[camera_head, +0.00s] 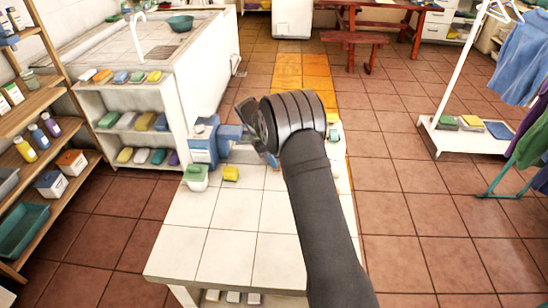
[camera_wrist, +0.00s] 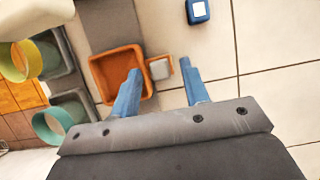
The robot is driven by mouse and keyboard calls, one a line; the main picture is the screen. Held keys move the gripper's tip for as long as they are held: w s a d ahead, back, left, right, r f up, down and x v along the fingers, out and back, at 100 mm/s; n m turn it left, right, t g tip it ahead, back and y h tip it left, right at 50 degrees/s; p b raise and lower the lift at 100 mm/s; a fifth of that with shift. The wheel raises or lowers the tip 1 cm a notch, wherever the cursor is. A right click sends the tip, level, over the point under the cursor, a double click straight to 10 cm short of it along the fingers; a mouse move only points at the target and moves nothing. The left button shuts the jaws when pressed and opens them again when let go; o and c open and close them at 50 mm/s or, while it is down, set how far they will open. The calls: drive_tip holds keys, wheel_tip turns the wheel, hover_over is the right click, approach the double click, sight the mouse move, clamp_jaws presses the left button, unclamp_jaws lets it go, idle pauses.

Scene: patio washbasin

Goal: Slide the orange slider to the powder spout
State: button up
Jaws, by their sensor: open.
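In the wrist view, an orange square open-topped piece (camera_wrist: 95,82), likely the orange slider, lies at the end of a grey strip (camera_wrist: 110,25). A small pale block (camera_wrist: 160,68) on an orange base projects from its right side. My gripper (camera_wrist: 160,66) is open, its blue fingers apart. The pale block appears between the fingertips; I see no grip on it, and the height gap is unclear. The left finger overlaps the slider's edge in the picture. I cannot identify the powder spout for certain. In the head view my arm hides the slider.
Grey trays with a yellow ring (camera_wrist: 14,62) and a green ring (camera_wrist: 52,126) lie left of the slider. A small blue box (camera_wrist: 198,11) stands beyond my right finger.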

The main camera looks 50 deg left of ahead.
clamp_jaws()
drive_tip(key=shift+w+d, duration=1.35)
unclamp_jaws()
drive_tip(key=v, duration=1.7)
drive_tip(key=shift+r, duration=0.2)
drive_tip(key=shift+a, duration=0.1)
